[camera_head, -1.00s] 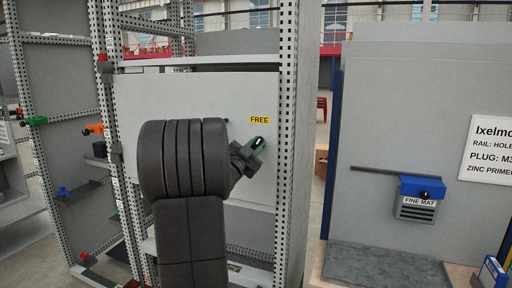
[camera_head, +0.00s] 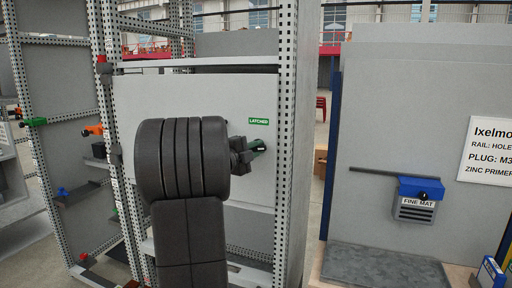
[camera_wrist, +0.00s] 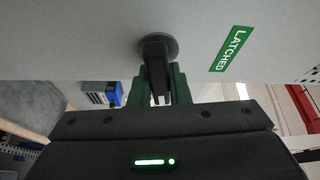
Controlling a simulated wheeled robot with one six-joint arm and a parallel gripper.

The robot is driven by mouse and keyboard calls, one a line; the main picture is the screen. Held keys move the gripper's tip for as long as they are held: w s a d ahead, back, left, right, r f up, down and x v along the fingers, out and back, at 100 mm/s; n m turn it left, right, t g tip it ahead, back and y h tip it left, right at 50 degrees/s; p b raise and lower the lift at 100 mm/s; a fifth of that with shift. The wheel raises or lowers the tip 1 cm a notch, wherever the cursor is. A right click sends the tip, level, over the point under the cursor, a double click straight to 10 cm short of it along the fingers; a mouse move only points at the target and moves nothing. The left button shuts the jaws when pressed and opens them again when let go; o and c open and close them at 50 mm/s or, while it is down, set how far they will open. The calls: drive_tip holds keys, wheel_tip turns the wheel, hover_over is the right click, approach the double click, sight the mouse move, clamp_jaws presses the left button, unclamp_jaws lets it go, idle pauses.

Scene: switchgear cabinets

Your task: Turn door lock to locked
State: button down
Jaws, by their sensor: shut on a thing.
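The door lock is a dark handle (camera_wrist: 155,58) on a round base set in the grey cabinet door (camera_head: 150,95). In the wrist view my gripper (camera_wrist: 160,92) has its green fingers on both sides of the handle, shut on it. In the head view my gripper (camera_head: 256,146) is at the right part of the door, and my own arm hides part of the door. A green label (camera_head: 258,121) above the lock reads LATCHED; it also shows in the wrist view (camera_wrist: 229,49).
A perforated metal post (camera_head: 287,130) stands close to the right of the lock. Further right is a grey panel with a blue box (camera_head: 420,188) labelled FINE MAT. An open rack (camera_head: 60,130) with several coloured parts stands at the left.

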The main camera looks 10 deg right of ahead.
drive_tip(key=shift+m+g, duration=0.3)
drive_tip(key=shift+m, duration=0.5)
drive_tip(key=shift+f, duration=0.1)
drive_tip(key=c, duration=1.4)
unclamp_jaws()
drive_tip(key=shift+o, duration=0.2)
drive_tip(key=shift+a, duration=0.1)
drive_tip(key=b+v, duration=0.1)
drive_tip(key=v, duration=1.2)
drive_tip(key=shift+s+a+b, duration=0.2)
drive_tip(key=shift+s+b, duration=0.15)
drive_tip(key=shift+b, duration=0.05)
drive_tip(key=shift+d, duration=0.1)
